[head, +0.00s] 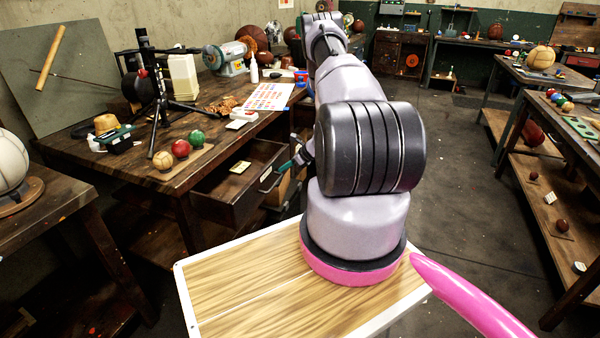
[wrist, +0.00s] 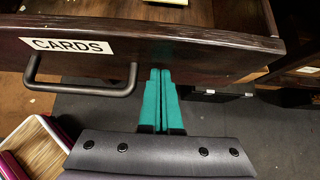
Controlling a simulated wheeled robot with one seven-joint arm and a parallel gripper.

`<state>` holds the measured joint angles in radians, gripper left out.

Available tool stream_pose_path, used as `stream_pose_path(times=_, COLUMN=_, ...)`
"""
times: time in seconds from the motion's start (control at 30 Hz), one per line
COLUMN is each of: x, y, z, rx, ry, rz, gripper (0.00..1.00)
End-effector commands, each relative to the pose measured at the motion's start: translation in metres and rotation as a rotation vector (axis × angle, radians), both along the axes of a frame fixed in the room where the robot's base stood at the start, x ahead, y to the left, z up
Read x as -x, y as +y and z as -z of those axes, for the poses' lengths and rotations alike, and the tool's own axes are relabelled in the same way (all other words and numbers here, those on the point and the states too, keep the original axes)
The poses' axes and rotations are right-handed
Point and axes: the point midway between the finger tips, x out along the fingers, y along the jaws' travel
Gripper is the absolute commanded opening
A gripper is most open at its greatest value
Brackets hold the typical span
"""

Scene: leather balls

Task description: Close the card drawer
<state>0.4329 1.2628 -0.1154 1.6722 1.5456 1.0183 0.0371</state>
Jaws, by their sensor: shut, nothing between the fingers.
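The card drawer (head: 226,208) stands pulled out from the dark wooden bench in the head view, with a small pale card lying inside. In the wrist view its dark front panel (wrist: 200,52) spans the top, with a white CARDS label (wrist: 66,46) and a black bar handle (wrist: 85,88). My gripper (wrist: 160,72) has its two teal fingers together and empty, just right of the handle, with the tips at or just under the drawer front. I cannot tell whether they touch it. In the head view my gripper (head: 290,164) shows beside the drawer's front right end.
The workbench (head: 85,150) carries balls (head: 180,148), a black tripod (head: 160,95), a green-grey machine (head: 224,56) and a colour chart (head: 268,97). A shelved bench (head: 520,165) stands on the right. The floor (head: 465,190) between them is clear.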

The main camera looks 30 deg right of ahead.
Motion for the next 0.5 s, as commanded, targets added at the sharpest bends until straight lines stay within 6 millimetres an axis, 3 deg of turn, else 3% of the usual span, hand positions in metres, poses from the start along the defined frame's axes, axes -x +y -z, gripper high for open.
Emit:
stream_pose_path(times=0.2, x=-0.05, y=0.041, z=0.0, rx=-0.002, ry=-0.004, rz=-0.005, gripper=0.0)
stream_pose_path(times=0.5, x=-0.105, y=0.084, z=0.0, rx=-0.002, ry=-0.002, rz=-0.003, gripper=0.0)
